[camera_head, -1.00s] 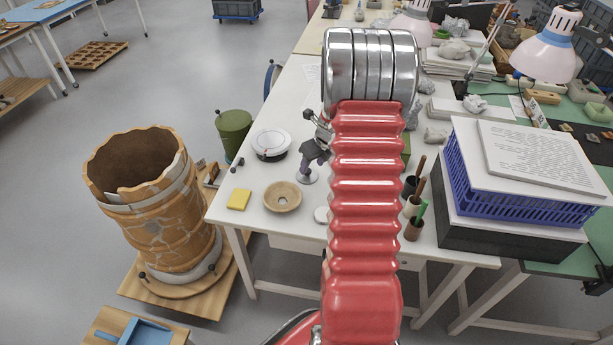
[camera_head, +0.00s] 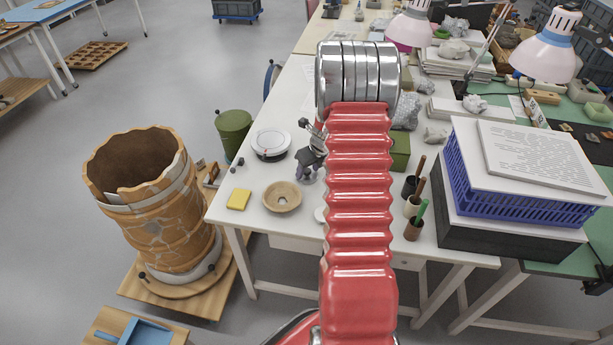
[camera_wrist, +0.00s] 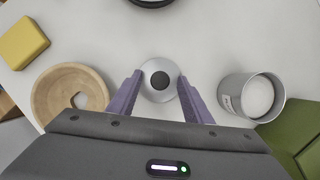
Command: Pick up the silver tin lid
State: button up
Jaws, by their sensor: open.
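The silver tin lid (camera_wrist: 160,92) is a small pale disc with a dark round knob (camera_wrist: 160,80), lying on the white table. My gripper (camera_wrist: 159,76) is open in the wrist view, its two purple-grey fingers on either side of the lid. I cannot tell whether they touch it. In the head view my gripper (camera_head: 308,172) is low over the table, right of the wooden bowl, and mostly hides the lid. A grey metal tin (camera_wrist: 250,97) with a pale inside stands to the right in the wrist view.
A wooden bowl (camera_wrist: 45,90) is close on the left, with a yellow sponge (camera_wrist: 22,43) beyond it. A green box (camera_wrist: 298,140) is at the right. A white round dish (camera_head: 271,144) sits behind the bowl. Pen cups (camera_head: 414,229) stand right of my arm.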

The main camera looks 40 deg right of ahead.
aim_at(308, 172)
jog(key=shift+c, duration=0.7)
jog(key=c, duration=1)
notch_tip(308, 172, up, 10)
